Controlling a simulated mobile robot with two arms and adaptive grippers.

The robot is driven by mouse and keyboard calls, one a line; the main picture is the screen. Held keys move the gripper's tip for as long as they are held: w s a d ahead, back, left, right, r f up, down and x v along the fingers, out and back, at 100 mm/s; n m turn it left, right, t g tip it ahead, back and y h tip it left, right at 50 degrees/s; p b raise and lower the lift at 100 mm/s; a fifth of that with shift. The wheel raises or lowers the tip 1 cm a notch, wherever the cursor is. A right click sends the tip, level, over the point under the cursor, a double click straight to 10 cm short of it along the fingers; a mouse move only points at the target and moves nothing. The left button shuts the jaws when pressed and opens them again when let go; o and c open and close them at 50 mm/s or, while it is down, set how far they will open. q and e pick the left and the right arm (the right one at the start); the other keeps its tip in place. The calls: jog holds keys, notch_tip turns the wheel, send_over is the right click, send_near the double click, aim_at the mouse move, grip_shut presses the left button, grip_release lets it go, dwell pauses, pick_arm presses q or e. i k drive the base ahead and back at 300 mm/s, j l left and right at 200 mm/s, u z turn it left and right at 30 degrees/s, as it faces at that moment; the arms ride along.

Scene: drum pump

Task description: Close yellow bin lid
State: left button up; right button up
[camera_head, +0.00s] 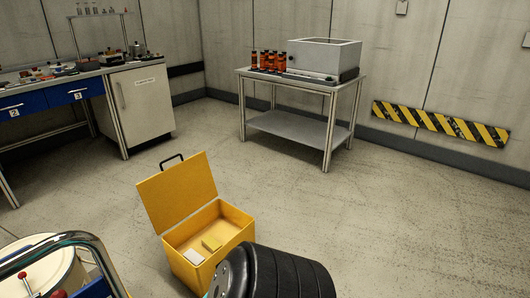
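The yellow bin (238,222) stands on the floor at the lower middle of the head view. A black handle (171,159) shows at the lid's top edge. Inside the bin lie a small yellow block (211,244) and a whitish item (193,257). A dark ribbed rounded form in the foreground covers the bin's lower right part. Neither of my grippers is in view.
A drum with a bent metal rail (88,238) stands at the lower left. A metal table (300,82) with orange-brown bottles (268,61) and a grey box (325,56) stands behind. A workbench with blue drawers (74,92) and a white cabinet (142,105) is left. Floor right of the bin is clear.

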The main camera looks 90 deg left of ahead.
aim_at(168, 197)
jog(key=u, duration=3.5)
